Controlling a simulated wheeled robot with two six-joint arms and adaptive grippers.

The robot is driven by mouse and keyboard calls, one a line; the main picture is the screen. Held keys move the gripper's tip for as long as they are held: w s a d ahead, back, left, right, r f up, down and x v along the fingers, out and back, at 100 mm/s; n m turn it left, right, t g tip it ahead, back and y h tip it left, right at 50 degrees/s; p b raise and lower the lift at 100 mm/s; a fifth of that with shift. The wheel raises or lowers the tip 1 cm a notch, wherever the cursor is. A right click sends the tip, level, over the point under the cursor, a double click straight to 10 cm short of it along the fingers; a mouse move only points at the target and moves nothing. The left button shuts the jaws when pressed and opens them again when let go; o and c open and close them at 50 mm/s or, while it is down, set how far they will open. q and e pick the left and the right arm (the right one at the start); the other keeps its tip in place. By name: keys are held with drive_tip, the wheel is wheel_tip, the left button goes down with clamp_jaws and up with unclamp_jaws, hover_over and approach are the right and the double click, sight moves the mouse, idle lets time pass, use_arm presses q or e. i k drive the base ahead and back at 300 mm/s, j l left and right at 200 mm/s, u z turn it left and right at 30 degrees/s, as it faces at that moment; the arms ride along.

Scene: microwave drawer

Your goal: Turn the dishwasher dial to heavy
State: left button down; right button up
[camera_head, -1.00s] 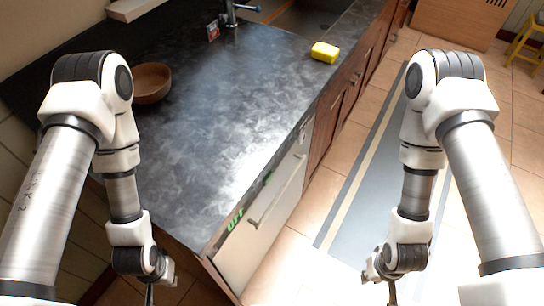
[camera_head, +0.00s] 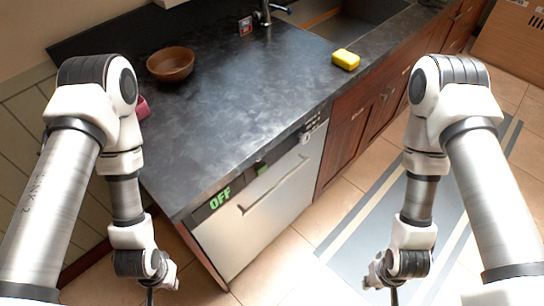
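The dishwasher (camera_head: 264,214) is a white-fronted appliance under the dark counter, with a long handle and a dark control strip along its top. Green letters on the strip read "OFF" (camera_head: 220,198). A small knob-like shape, perhaps the dial (camera_head: 305,137), shows at the right end of the strip; its details are too small to tell. My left arm hangs to the left of the dishwasher, and my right arm hangs to its right over the floor.
The dark countertop (camera_head: 235,100) holds a brown bowl (camera_head: 170,64), a yellow sponge-like block (camera_head: 346,59) and a pinkish object (camera_head: 141,107). A sink (camera_head: 335,22) with a faucet lies behind. Wooden cabinets (camera_head: 362,123) stand right of the dishwasher. A striped rug (camera_head: 375,235) lies on open tiled floor.

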sight(304, 138)
drive_tip(key=l+u, duration=0.1)
drive_tip(key=l, duration=0.35)
drive_tip(key=l+u, duration=0.15)
drive_tip(key=l, duration=0.3)
drive_tip(key=l+u, duration=0.1)
drive_tip(key=l, duration=0.35)
drive_tip(key=l+u, duration=0.15)
drive_tip(key=l, duration=0.3)
drive_tip(key=k+l+u, duration=0.1)
drive_tip(key=l, duration=0.35)
drive_tip(key=k+l+u, duration=0.1)
drive_tip(key=l, duration=0.35)
drive_tip(key=k+l+u, duration=0.15)
drive_tip(key=l, duration=0.25)
drive_tip(key=k+l+u, duration=0.1)
drive_tip(key=l, duration=0.35)
